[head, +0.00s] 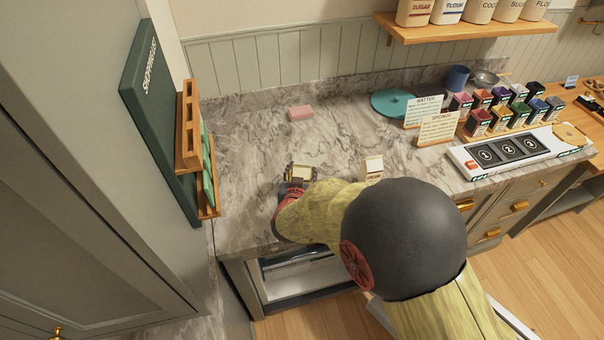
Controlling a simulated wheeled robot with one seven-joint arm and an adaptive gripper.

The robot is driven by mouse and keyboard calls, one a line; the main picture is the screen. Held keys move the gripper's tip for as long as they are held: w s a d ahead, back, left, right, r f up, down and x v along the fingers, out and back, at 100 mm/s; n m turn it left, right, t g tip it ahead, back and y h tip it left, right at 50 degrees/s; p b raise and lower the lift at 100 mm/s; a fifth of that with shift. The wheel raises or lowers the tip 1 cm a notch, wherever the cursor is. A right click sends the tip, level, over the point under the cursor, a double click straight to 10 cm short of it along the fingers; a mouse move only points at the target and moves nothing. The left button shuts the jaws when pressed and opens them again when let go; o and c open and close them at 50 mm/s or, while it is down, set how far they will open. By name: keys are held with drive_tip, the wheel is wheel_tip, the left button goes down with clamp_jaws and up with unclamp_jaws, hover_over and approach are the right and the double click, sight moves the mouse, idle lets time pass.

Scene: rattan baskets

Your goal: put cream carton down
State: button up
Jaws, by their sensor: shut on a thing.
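My gripper (300,168) is over the left part of the marble counter and is shut on a small pale, cream-coloured block. I take this block for the cream carton (299,174). I see mostly its top between the dark fingers, and its label cannot be read. I cannot tell whether its underside touches the counter. A second small white carton (374,165) with reddish-brown print stands upright on the counter to the right of my gripper, beyond my arm.
A pink block (300,113) lies near the back of the marble counter (245,150). A teal disc (393,103), two note cards (437,128), several small coloured boxes (501,97) and a numbered panel (510,150) are at right. Bare counter surrounds my gripper. An open drawer (310,273) is below.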

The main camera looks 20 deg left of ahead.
drive_tip(key=shift+r, duration=0.1)
drive_tip(key=o, duration=1.4)
drive_tip(key=shift+s+r, duration=0.2)
drive_tip(key=shift+s, duration=0.05)
drive_tip(key=p+v, duration=0.2)
drive_tip(key=v, duration=0.9)
drive_tip(key=shift+s+d, duration=0.15)
drive_tip(key=shift+s, duration=0.1)
